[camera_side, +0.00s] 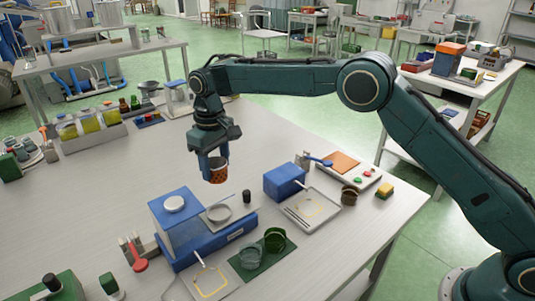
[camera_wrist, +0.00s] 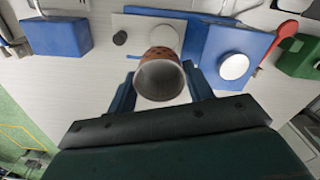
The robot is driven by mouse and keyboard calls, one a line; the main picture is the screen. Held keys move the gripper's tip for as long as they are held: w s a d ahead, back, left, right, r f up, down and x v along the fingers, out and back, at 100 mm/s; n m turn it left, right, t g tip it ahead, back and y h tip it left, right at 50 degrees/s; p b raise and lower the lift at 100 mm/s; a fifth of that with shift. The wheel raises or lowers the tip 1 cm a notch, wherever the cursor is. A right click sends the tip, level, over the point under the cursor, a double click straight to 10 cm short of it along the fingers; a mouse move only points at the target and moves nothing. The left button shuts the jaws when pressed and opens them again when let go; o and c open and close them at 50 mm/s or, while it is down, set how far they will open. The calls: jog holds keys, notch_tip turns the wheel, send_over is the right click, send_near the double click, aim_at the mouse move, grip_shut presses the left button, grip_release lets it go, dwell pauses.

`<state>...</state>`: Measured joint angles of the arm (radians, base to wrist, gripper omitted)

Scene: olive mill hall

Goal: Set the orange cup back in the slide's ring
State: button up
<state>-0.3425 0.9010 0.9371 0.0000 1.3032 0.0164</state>
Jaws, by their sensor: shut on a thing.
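The orange cup (camera_side: 217,174), patterned with dark marks, is upright between the blue fingers of my gripper (camera_side: 212,163), which is shut on it. The wrist view shows its grey inside (camera_wrist: 161,80) and my gripper (camera_wrist: 160,84) with a finger on each side. The cup is in the air, above the blue machine (camera_side: 178,238) and its pale slide plate (camera_side: 230,222). The slide's round ring (camera_side: 218,213) shows on the plate, below the cup. In the wrist view the cup partly hides the ring (camera_wrist: 166,37).
A white knob (camera_side: 174,204) tops the machine's tall block. The table's left middle is clear.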

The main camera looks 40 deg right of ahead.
aim_at(215, 181)
jog(key=shift+a+f, duration=0.1)
jog(key=shift+a, duration=0.4)
jog(key=shift+d+f, duration=0.1)
jog(key=shift+f, duration=2.35)
jog(key=shift+f, duration=0.1)
jog(key=shift+f, duration=1.9)
jog(key=shift+f, duration=0.65)
jog(key=shift+f, duration=0.5)
jog(key=shift+f, duration=0.45)
